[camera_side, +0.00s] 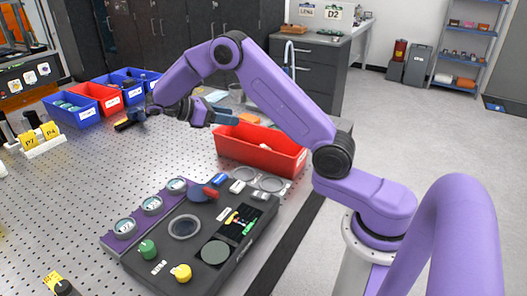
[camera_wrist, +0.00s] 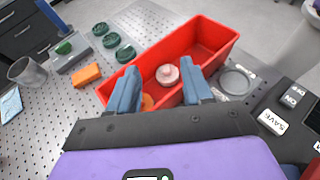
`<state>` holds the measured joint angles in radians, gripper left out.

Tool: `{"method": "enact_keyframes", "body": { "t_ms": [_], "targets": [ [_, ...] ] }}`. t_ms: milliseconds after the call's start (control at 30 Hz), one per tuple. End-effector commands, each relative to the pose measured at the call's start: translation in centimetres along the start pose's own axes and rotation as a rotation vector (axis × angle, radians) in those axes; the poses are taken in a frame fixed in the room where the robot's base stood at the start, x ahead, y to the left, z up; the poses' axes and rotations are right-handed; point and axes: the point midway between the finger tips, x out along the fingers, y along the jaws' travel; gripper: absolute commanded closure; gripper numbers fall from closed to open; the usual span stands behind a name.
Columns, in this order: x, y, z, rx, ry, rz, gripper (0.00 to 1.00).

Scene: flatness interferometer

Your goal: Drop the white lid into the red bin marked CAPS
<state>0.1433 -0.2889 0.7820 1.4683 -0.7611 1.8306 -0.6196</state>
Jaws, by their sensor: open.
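The large red bin (camera_side: 250,159) stands behind the dark control box in the side view; it fills the upper middle of the wrist view (camera_wrist: 222,55). A round, pale pinkish-white lid (camera_wrist: 167,75) with a small knob appears inside this bin in the wrist view. A small white patch shows inside the bin in the side view. My gripper (camera_side: 232,117) is at the bin's left end, above it. Its two blue-grey fingers (camera_wrist: 163,88) are apart, with the lid showing beyond the gap and clear of both. The bin's label cannot be read.
A smaller red bin (camera_side: 97,93) stands between blue bins at the left. The dark control box (camera_side: 196,232) holds coloured knobs. Metal rings (camera_side: 271,184) lie before the large bin. An orange block (camera_wrist: 87,74), green discs (camera_wrist: 112,40) and a glass beaker (camera_wrist: 27,72) lie beyond.

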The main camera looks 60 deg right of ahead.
Motion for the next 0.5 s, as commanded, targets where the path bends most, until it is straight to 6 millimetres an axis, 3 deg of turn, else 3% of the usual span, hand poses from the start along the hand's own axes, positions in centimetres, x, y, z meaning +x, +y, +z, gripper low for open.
{"method": "enact_keyframes", "body": {
  "t_ms": [200, 500],
  "targets": [
    [-2.4, 0.0, 0.0, 0.001, 0.0, 0.001, 0.5],
    [-3.1, 0.0, 0.0, -0.001, 0.0, 0.0, 0.5]
  ]
}}
